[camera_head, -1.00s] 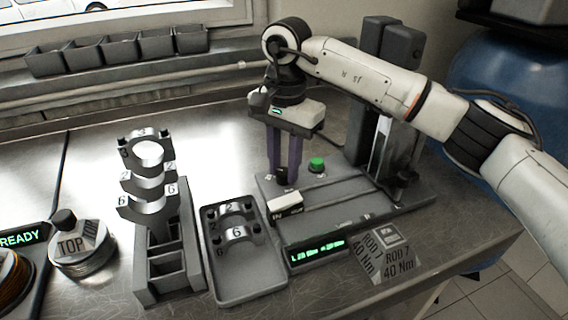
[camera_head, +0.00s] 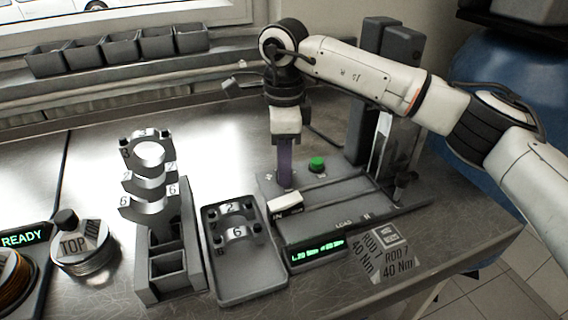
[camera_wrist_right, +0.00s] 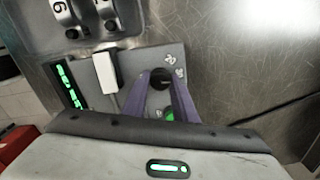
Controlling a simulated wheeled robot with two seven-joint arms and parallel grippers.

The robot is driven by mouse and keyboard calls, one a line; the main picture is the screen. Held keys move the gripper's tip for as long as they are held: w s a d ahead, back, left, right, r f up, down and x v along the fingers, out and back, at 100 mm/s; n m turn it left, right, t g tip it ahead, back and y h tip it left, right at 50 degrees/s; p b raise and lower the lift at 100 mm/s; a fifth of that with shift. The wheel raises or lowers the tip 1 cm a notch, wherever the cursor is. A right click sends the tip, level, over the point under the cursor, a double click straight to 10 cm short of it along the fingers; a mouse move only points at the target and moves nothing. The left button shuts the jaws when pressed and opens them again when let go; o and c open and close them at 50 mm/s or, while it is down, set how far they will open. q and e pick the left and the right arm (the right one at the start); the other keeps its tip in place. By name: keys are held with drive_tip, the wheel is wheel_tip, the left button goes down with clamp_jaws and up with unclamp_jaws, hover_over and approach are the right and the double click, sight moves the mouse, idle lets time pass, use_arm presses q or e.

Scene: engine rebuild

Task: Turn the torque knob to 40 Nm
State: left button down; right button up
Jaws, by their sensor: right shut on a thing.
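The torque knob (camera_wrist_right: 160,79) is a small dark round knob on the grey machine's base plate, with light marks around it in the right wrist view. My right gripper (camera_head: 285,184) points straight down and is shut on the knob; its purple fingers (camera_wrist_right: 163,82) stand either side of it. My left gripper is not in view.
A green button (camera_head: 317,164) is close right of the fingers, and a white block (camera_head: 286,203) is just in front. A tray (camera_head: 250,289) with bearing caps and a rack (camera_head: 171,285) with caps stand left.

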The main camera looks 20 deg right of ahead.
drive_tip(key=m, duration=0.4)
drive_tip(key=shift+m, duration=2.1)
drive_tip(key=o, duration=1)
drive_tip(key=shift+o, duration=0.2)
drive_tip(key=shift+r, duration=0.1)
wheel_tip(320, 180, up, 10)
drive_tip(key=shift+a, duration=0.15)
